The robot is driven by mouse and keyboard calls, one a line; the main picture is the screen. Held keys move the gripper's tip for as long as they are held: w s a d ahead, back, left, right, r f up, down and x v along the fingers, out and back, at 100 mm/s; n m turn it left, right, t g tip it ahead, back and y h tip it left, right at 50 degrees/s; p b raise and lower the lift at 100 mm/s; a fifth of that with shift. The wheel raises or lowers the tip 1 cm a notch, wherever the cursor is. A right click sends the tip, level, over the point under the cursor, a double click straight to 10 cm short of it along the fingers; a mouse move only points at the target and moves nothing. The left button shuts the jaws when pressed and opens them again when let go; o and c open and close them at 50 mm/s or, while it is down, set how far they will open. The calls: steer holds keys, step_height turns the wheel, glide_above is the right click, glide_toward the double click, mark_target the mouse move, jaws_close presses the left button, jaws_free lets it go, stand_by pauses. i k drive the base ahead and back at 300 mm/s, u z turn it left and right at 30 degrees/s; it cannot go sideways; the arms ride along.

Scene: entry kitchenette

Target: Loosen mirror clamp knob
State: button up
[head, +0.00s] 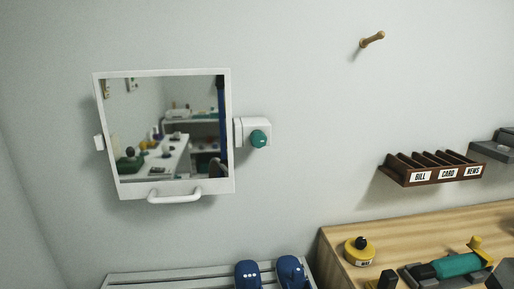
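A white-framed mirror (163,128) hangs on the wall at left, slightly tilted, with a white handle (174,197) on its lower edge. A teal round knob (259,139) sits on a white clamp block (251,125) at the mirror's right side. The frames do not show whether the knob is tight or loose. My gripper is not in view.
A wooden counter (420,226) at lower right holds a yellow round object (359,251) and a teal item (458,265). A brown labelled sorter (432,171) and a wooden peg (372,39) are on the wall. Blue shoes (248,274) rest on a white slatted rack (180,279). The wall around the knob is clear.

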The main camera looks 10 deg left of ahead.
mark_target(258, 139)
steer(key=k, duration=0.4)
steer(key=u, duration=0.7)
steer(key=i, duration=1)
steer(key=k, duration=1)
steer(key=z, duration=1.65)
steer(key=i, duration=0.9)
steer(key=u, duration=1.15)
